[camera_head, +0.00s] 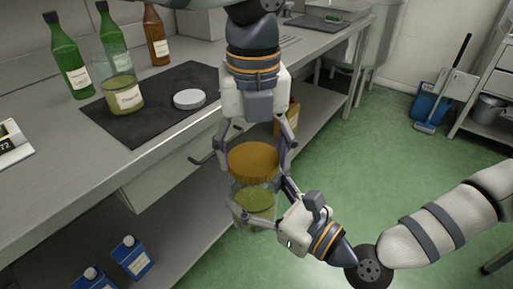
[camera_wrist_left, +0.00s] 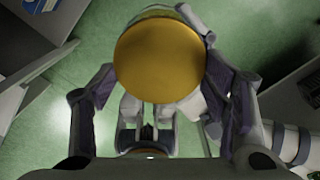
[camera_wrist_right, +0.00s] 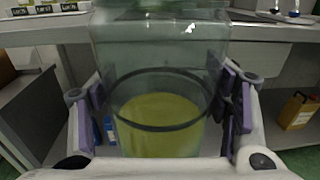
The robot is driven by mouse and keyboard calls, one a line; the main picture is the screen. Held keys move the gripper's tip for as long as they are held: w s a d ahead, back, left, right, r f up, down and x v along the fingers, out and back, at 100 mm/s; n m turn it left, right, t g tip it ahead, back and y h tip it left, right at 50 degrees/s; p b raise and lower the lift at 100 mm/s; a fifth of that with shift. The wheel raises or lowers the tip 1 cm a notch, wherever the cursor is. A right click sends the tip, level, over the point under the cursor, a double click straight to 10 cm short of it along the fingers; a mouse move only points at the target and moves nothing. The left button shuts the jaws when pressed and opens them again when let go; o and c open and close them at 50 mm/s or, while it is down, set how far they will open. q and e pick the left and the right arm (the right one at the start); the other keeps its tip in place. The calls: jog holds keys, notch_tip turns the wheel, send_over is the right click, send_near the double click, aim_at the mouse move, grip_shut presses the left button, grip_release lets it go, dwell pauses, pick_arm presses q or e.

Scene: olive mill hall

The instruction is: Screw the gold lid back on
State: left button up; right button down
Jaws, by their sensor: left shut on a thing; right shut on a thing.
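The gold lid (camera_head: 253,161) is held level by my left gripper (camera_head: 254,166), which points down with one finger on each side of it. The lid's round top (camera_wrist_left: 160,62) fills the middle of the left wrist view. Directly below it is a clear glass jar (camera_head: 240,189) with yellow-green contents. My right gripper (camera_head: 259,208) is shut on this jar, which stands upright off the bench, over the floor. The jar (camera_wrist_right: 160,70) also shows between the fingers in the right wrist view, its upper part clear. I cannot tell whether the lid touches the jar's rim.
On the bench's dark mat (camera_head: 160,122) stand another glass jar (camera_head: 122,93) with a label and a pale round lid (camera_head: 189,99). Green bottles (camera_head: 66,58) and a brown bottle (camera_head: 156,38) stand behind. Blue containers (camera_head: 131,257) sit on the lower shelf.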

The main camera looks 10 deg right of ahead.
pick_arm(q)
jog(key=m, duration=0.3)
jog(key=shift+a, duration=0.1)
jog(key=o, duration=1)
jog(key=shift+r, duration=2.3)
